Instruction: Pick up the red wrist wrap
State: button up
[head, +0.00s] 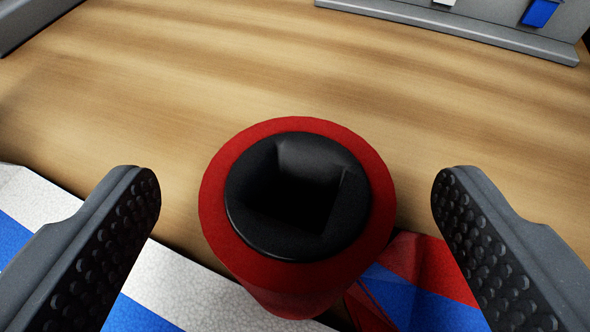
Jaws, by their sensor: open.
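The red wrist wrap (222,215) is a rolled red cylinder with a black inner part on its top, standing upright on the wooden surface. It is at the centre of the head view, seen from above. My gripper (297,205) is open, with one dark studded finger on the left and the other on the right of the wrap. There is a visible gap between each finger and the wrap. The wrap hides part of what lies behind its lower side.
A white and blue item (45,205) lies at the lower left, beside the wrap. A red and blue item (425,275) lies at the lower right, close to it. A grey ledge (450,28) runs along the top right. Bare wood lies beyond the wrap.

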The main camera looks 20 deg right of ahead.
jog(key=shift+x, duration=0.8)
jog(key=c, duration=1.1)
